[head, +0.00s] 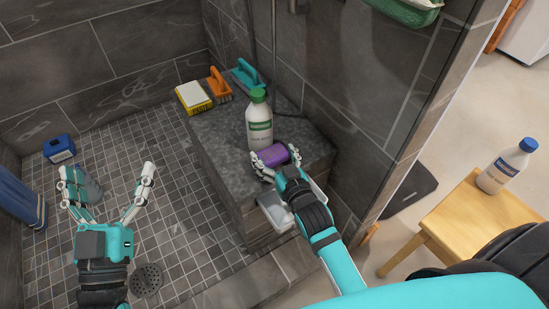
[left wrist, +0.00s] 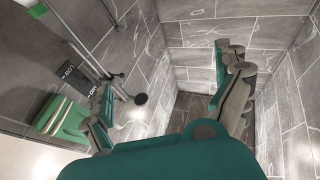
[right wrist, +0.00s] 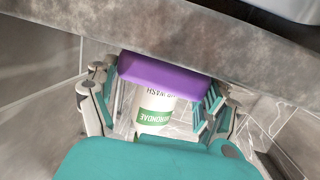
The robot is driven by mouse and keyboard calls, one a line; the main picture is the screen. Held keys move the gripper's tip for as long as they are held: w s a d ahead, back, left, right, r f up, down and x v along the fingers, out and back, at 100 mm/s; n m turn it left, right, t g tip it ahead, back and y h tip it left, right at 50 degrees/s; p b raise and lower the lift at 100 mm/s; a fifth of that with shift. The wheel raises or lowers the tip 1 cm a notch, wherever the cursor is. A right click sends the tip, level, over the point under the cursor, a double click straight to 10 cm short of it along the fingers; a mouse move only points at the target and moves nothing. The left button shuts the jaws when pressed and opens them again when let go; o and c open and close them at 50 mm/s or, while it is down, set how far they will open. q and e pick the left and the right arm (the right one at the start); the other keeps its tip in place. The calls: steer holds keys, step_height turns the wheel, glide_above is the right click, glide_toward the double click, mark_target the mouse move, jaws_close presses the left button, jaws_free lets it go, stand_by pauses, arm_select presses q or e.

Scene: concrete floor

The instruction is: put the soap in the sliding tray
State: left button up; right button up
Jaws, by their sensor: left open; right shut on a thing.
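The soap is a purple bar (head: 272,155), held between the fingers of my right gripper (head: 275,157) at the front part of the stone bench. In the right wrist view the soap (right wrist: 165,74) sits across the fingers of my right gripper (right wrist: 162,92). A pale grey tray (head: 272,214) is at the front edge of the bench, partly hidden by my right gripper and forearm. My left gripper (head: 106,189) is open and empty over the tiled shower floor, with its fingers spread wide.
A white bottle with a green cap (head: 259,122) stands on the bench just behind the soap. A blue box (head: 59,148) is on the floor. A wooden stool (head: 465,220) holds another bottle (head: 508,166).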

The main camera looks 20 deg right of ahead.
arm_select(q)
steer(key=shift+s+r+t, duration=0.25)
steer(key=shift+r+t, duration=0.25)
steer(key=shift+r, duration=0.2)
arm_select(e)
steer(key=shift+f, duration=0.1)
steer(key=shift+f, duration=0.1)
arm_select(q)
steer(key=shift+r, duration=0.1)
arm_select(e)
steer(key=o, duration=1.1)
